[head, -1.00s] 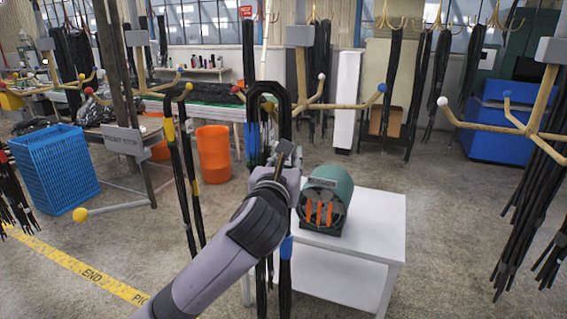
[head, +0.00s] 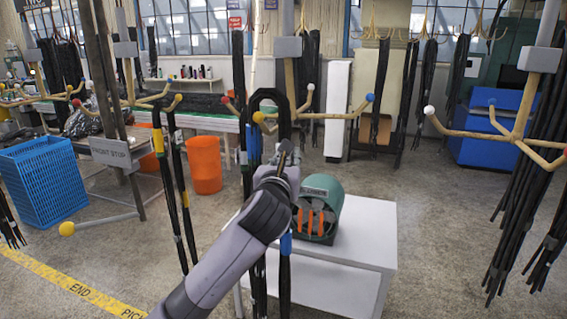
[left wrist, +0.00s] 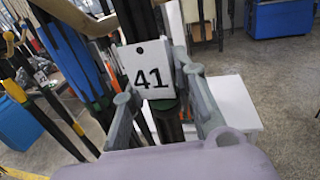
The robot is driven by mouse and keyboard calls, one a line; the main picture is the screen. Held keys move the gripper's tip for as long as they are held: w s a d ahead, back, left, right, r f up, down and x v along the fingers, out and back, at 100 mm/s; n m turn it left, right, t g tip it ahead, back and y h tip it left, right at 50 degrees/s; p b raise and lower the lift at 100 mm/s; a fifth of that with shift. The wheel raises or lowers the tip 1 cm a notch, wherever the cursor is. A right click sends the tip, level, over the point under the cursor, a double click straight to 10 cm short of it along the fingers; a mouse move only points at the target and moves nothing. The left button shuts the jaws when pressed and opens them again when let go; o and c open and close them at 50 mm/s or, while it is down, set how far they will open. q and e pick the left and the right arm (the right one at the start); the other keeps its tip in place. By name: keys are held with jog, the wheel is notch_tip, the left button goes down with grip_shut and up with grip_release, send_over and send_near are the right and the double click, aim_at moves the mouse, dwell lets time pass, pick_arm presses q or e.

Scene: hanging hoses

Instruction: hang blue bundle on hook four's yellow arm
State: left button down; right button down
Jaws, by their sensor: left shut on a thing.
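The blue bundle (head: 284,108) is a looped black hose bundle with blue bands, hanging upright in front of the middle hook (head: 288,47). My left gripper (head: 287,160) is shut on its right strand; my wrist hides part of it. In the left wrist view the fingers (left wrist: 160,108) close around a dark strand behind a white tag (left wrist: 150,66) reading 41. The middle hook's yellow-tipped arm (head: 259,117) shows inside the loop's outline; whether the loop is over it or only in front, I cannot tell. No hook number is readable. My right gripper is not in view.
A white table (head: 352,250) with a green machine (head: 321,205) stands below right. Another hook (head: 540,58) with hoses is at the right. A yellow-banded bundle (head: 170,170) hangs at the left, near a blue basket (head: 45,172). Open floor lies right.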

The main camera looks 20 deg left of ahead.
pick_arm(q)
notch_tip(320, 180, down, 6)
jog(key=w+b, duration=0.2)
jog(key=shift+w+f, duration=0.15)
jog(key=shift+w, duration=0.2)
dwell(0.5)
jog(key=shift+d, duration=0.1)
dwell(0.5)
